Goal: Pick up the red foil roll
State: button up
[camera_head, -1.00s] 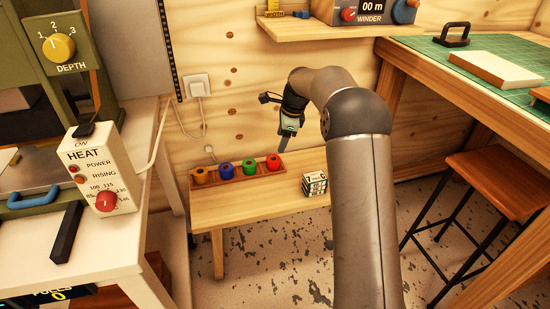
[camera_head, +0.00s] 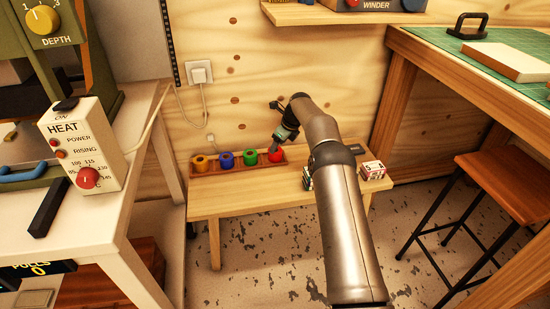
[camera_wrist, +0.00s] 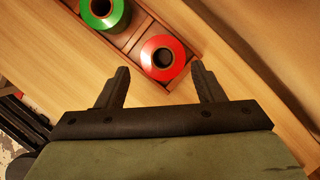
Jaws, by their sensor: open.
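The red foil roll (camera_head: 276,155) stands in the right end of a wooden rack (camera_head: 238,168) on the low bench. In the wrist view the red roll (camera_wrist: 163,58) shows its open core from above and sits just beyond and between the fingertips. My gripper (camera_wrist: 162,75) is open and empty, one finger to each side of the roll's near edge. In the head view my gripper (camera_head: 276,146) is right at the top of the red roll, pointing down; whether it touches cannot be told.
Small boxes (camera_head: 372,170) stand on the bench's right part, partly behind my arm. A shelf (camera_head: 330,15) juts from the wall above.

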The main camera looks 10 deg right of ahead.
aim_at(277, 151)
jog(key=x, duration=0.1)
jog(key=b+x, duration=0.1)
jog(key=x, duration=0.1)
jog(key=b+x, duration=0.1)
jog(key=x, duration=0.1)
jog(key=shift+d, duration=0.3)
jog(key=shift+w+a+f, duration=0.1)
jog(key=shift+a+f, duration=0.1)
jog(key=shift+f, duration=0.35)
jog(key=c, duration=0.8)
jog(key=shift+r, duration=0.1)
